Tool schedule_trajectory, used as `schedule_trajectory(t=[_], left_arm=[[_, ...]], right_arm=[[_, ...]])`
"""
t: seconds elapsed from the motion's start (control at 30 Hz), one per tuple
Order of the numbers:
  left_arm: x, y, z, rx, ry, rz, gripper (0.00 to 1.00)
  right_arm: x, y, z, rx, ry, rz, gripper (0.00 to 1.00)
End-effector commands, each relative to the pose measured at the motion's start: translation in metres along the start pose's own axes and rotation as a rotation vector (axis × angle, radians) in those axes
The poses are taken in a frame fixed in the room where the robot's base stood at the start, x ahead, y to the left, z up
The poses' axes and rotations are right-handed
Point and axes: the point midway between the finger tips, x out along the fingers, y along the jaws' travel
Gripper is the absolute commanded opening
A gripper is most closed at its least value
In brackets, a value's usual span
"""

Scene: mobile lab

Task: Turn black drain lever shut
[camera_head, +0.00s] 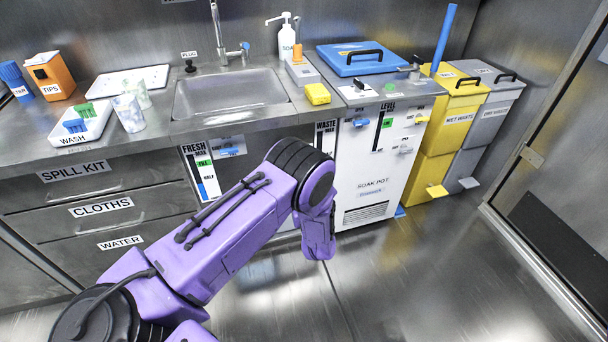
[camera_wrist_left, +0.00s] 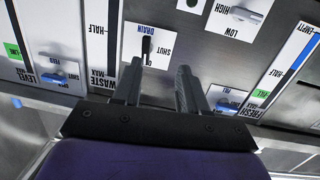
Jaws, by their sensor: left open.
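The black drain lever (camera_wrist_left: 147,46) is on a white plate (camera_wrist_left: 137,56) marked DRAIN and SHUT on a steel panel; the labels appear upside down in the left wrist view. My left gripper (camera_wrist_left: 158,78) is open, its two dark fingers pointing at the panel. The lever's lower end in the picture lies just beyond the fingertips, closer to the left finger and between the two finger lines. I cannot tell whether a finger touches it. In the head view my purple left arm hides the lever and the gripper's fingers. My right gripper is not in view.
A blue handle (camera_wrist_left: 228,103) lies beside the right finger, another (camera_wrist_left: 60,78) farther left. A pale lever (camera_wrist_left: 245,14) marked HIGH and LOW is at the top. In the head view are a sink (camera_head: 230,92), a white soak pot cabinet (camera_head: 375,165) and waste bins (camera_head: 455,115).

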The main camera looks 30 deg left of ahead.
Motion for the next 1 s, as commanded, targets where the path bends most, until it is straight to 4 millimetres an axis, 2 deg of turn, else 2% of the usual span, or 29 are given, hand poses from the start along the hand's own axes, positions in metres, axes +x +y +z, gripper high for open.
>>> schedule_trajectory(t=[0.03,0.17,0.27,0.6,0.77,1.0], left_arm=[[0.011,0.015,-0.004,-0.032,0.056,-0.023,0.43],[0.024,0.031,-0.024,-0.071,0.121,-0.065,0.43],[0.038,0.031,-0.029,-0.073,0.126,-0.070,0.43],[0.108,0.028,-0.036,-0.072,0.123,-0.064,0.43],[0.123,0.027,-0.039,-0.070,0.122,-0.062,0.43],[0.124,0.027,-0.039,-0.070,0.121,-0.061,0.43]], right_arm=[[0.013,-0.002,0.005,0.000,0.001,-0.001,0.43],[0.016,-0.002,0.006,0.001,0.002,-0.001,0.43],[0.016,-0.002,0.005,0.001,0.002,-0.001,0.43],[0.023,-0.003,0.009,0.001,0.002,-0.001,0.43],[0.025,-0.003,0.009,0.001,0.002,-0.001,0.43],[0.024,-0.003,0.009,0.001,0.002,-0.001,0.43]])
